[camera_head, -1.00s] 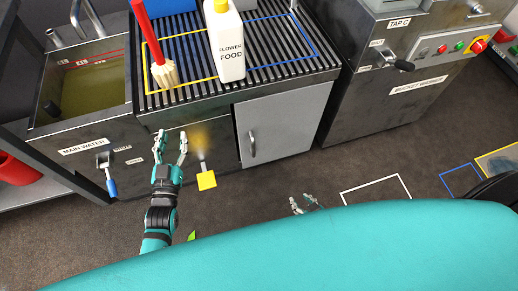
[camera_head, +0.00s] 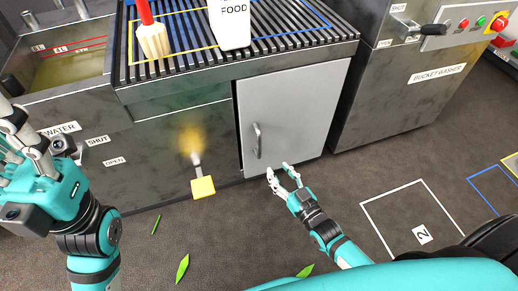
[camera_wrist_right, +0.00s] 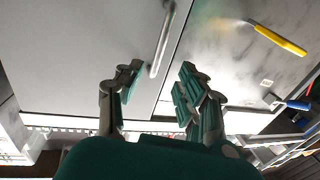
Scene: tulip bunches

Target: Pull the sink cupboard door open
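The sink cupboard door (camera_head: 295,110) is a light grey panel under the slatted drainer, and it looks shut. Its upright metal handle (camera_head: 257,140) is near the door's left edge. My right gripper (camera_head: 281,170) is open and empty, low in front of the door, below and slightly right of the handle. In the right wrist view the handle (camera_wrist_right: 162,42) lies beyond and between the two spread fingers of my right gripper (camera_wrist_right: 160,70), apart from them. My left gripper (camera_head: 12,130) is at the left edge, partly cut off, in front of the water valve labels; its opening is unclear.
A flower food bottle (camera_head: 230,25) and a brush (camera_head: 153,38) stand on the drainer (camera_head: 290,50). The bucket washer (camera_head: 400,95) stands to the right. Leaves (camera_head: 182,268) lie on the floor.

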